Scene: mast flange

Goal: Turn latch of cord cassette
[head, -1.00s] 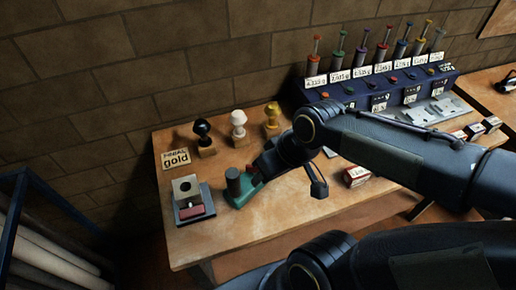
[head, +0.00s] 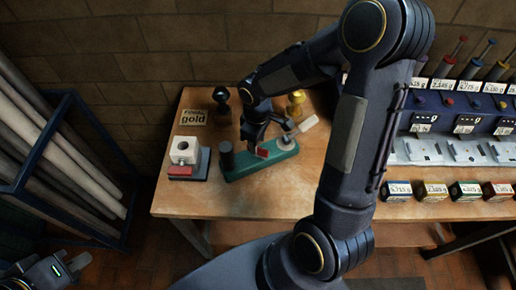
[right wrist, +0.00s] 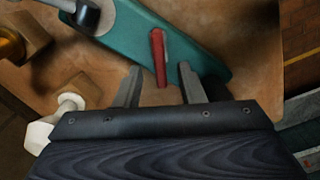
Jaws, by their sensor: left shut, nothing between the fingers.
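My right gripper (head: 259,143) hovers at the latch. In the wrist view its fingers (right wrist: 160,84) are apart, with the latch's near end between them; contact cannot be told. My left gripper (head: 30,277) is at the bottom left, away from the bench.
A white block on a dark stand with a red part (head: 182,171) is left of the cassette. Boxes (head: 432,190) line the right. A pipe rack (head: 70,170) stands left.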

